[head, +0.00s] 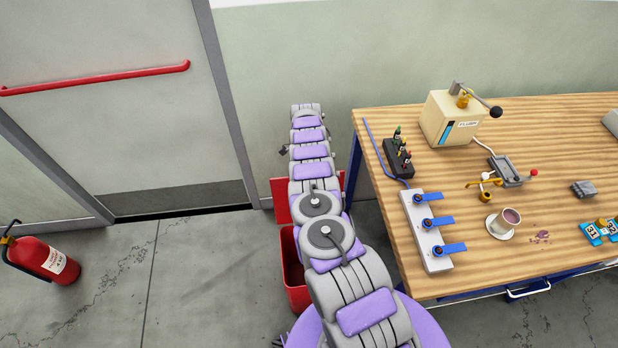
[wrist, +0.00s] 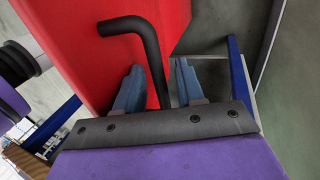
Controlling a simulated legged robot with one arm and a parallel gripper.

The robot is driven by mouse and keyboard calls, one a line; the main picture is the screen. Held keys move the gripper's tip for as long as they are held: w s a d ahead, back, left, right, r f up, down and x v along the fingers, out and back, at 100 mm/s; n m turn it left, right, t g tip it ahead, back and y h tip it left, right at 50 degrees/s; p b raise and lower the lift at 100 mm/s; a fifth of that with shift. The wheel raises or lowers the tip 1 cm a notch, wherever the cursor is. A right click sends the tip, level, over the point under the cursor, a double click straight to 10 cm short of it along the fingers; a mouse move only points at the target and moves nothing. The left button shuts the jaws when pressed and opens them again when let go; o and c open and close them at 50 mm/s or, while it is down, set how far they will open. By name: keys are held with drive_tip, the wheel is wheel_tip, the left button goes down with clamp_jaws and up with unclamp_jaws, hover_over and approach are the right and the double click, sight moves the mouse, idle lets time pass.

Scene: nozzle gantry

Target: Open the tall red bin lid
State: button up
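The tall red bin (head: 297,296) stands on the floor left of the workbench, largely hidden behind my arm. Its dark inside shows past my arm. Its red lid (head: 281,201) is tilted up at the back of the bin, by the wall. In the wrist view the lid (wrist: 95,50) fills the upper left, with a bent black handle (wrist: 150,48) on it. My gripper (wrist: 160,66) has its two blue-grey fingers apart, one on each side of the handle bar. Narrow gaps seem to show beside the bar. In the head view my gripper's fingers are hidden by the arm.
The wooden workbench (head: 440,270) on the right holds a valve strip (head: 428,230), a cream press (head: 455,118), a mug (head: 503,222) and small tools. A grey door (head: 110,120) with a red bar is at the left. A fire extinguisher (head: 45,260) stands far left. The floor between is clear.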

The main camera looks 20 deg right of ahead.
drive_tip(key=shift+w+a+r, duration=0.15)
drive_tip(key=shift+w+a, duration=0.05)
drive_tip(key=shift+a, duration=0.05)
drive_tip(key=shift+w+a+r, duration=0.1)
drive_tip(key=shift+w+r, duration=0.1)
drive_tip(key=shift+r, duration=0.4)
drive_tip(key=shift+d+v, duration=0.15)
drive_tip(key=shift+v, duration=1.3)
drive_tip(key=shift+d+v, duration=0.15)
drive_tip(key=shift+v, duration=1.3)
drive_tip(key=shift+d, duration=0.1)
